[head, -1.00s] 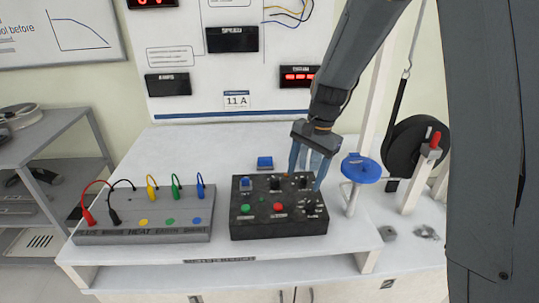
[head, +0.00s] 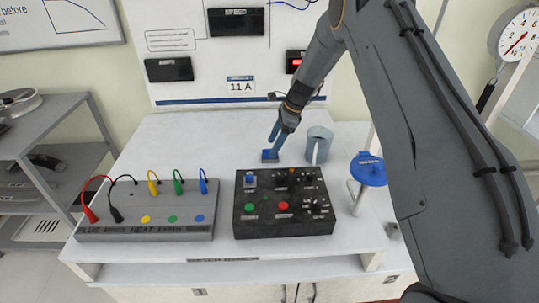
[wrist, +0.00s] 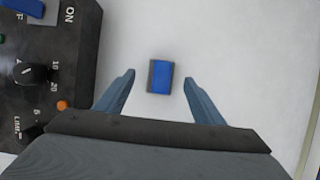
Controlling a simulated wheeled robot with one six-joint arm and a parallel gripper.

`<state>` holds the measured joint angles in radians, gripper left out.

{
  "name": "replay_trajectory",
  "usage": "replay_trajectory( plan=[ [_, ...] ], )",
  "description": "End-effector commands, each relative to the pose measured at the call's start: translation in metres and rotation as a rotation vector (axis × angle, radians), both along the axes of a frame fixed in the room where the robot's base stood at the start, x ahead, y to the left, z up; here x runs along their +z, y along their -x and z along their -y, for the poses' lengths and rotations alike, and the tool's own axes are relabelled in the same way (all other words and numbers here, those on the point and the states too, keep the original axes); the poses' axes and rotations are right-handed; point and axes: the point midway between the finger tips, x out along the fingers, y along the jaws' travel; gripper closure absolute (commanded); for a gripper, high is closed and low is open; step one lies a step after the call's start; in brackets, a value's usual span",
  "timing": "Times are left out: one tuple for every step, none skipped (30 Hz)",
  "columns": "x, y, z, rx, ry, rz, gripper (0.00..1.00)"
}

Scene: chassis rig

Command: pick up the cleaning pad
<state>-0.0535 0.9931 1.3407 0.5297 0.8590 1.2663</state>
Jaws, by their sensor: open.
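The cleaning pad (head: 270,156) is a small blue block with a grey edge, lying flat on the white bench behind the black control box. In the wrist view the pad (wrist: 161,76) lies ahead of the fingertips, roughly centred between them, with bare bench around it. My gripper (head: 274,138) is open and empty, tilted and close above the pad in the head view. The wrist view shows both blue-grey fingers of the gripper (wrist: 158,75) apart, with no visible contact on the pad.
The black control box (head: 284,225) with knobs stands in front of the pad. A grey-blue cup-like cylinder (head: 319,146) stands to its right. A blue disc on a stand (head: 368,170) is farther right. A grey terminal block (head: 145,232) with coloured leads is at left.

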Motion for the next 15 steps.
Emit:
replay_trajectory(
  plan=[
    [-0.005, 0.001, -0.002, 0.001, 0.0, -0.003, 0.38],
    [-0.009, 0.0, -0.003, 0.001, 0.0, -0.002, 0.38],
    [-0.013, -0.001, -0.004, 0.002, 0.001, -0.001, 0.38],
    [-0.017, -0.001, -0.005, 0.002, 0.001, -0.002, 0.38],
    [-0.02, -0.002, -0.006, 0.003, 0.001, -0.001, 0.38],
    [-0.025, -0.003, -0.008, 0.004, 0.0, -0.002, 0.38],
    [-0.028, -0.002, -0.01, 0.004, 0.0, -0.002, 0.38],
    [-0.031, -0.002, -0.012, 0.005, 0.0, -0.001, 0.38],
    [-0.035, -0.002, -0.014, 0.005, 0.0, -0.001, 0.38],
    [-0.037, -0.003, -0.015, 0.006, 0.0, -0.001, 0.38],
    [-0.039, -0.003, -0.016, 0.005, 0.0, 0.0, 0.38],
    [-0.04, -0.003, -0.017, 0.006, 0.0, 0.001, 0.38],
    [-0.041, -0.003, -0.017, 0.007, 0.0, 0.002, 0.38],
    [-0.042, -0.003, -0.018, 0.007, 0.0, 0.002, 0.38],
    [-0.042, -0.003, -0.018, 0.007, 0.0, 0.002, 0.38]
  ],
)
